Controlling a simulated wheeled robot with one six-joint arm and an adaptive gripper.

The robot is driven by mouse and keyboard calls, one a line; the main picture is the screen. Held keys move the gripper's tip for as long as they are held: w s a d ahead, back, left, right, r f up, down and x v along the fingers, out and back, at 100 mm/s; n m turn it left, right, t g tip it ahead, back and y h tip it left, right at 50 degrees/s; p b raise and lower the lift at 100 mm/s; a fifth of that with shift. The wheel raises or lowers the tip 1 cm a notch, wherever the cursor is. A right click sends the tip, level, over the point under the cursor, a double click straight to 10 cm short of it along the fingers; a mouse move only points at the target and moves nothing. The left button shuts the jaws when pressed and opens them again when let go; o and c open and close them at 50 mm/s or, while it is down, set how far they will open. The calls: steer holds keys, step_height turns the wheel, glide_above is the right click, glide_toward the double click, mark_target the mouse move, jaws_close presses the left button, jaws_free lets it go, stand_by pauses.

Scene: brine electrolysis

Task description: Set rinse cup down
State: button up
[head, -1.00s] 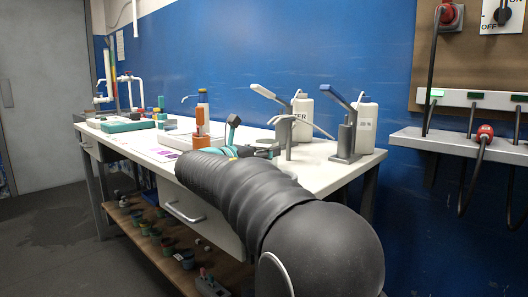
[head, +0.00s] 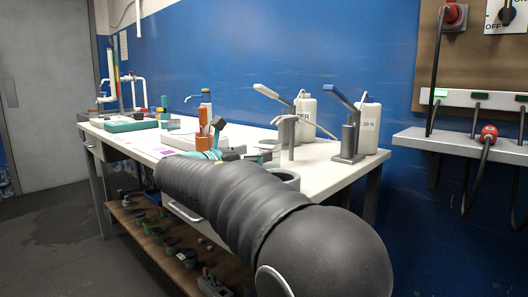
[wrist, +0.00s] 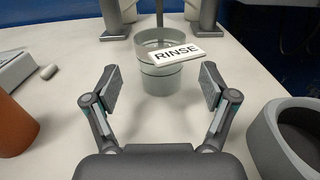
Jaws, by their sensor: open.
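The rinse cup (wrist: 160,82) is a pale, see-through grey-green cup with a white tag reading RINSE. In the wrist view it stands upright on the white bench top (wrist: 80,100), below a thin vertical spout. My gripper (wrist: 159,74) is open, with one finger on each side of the cup's line and a clear gap to it on both sides. The cup appears at or just beyond the fingertips; the exact depth is hard to tell. In the head view my gripper (head: 224,152) is low over the bench, partly hidden by my arm.
A thick grey round vessel (wrist: 290,135) is close to my right finger; its rim shows in the head view (head: 286,176). An orange-brown object (wrist: 14,128) is at left. Dispenser stands (head: 350,140) and white bottles (head: 368,128) are behind. Bare bench lies around the cup.

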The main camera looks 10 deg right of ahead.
steer(key=v, duration=0.6)
steer(key=shift+s+a, duration=0.25)
steer(key=shift+a, duration=0.05)
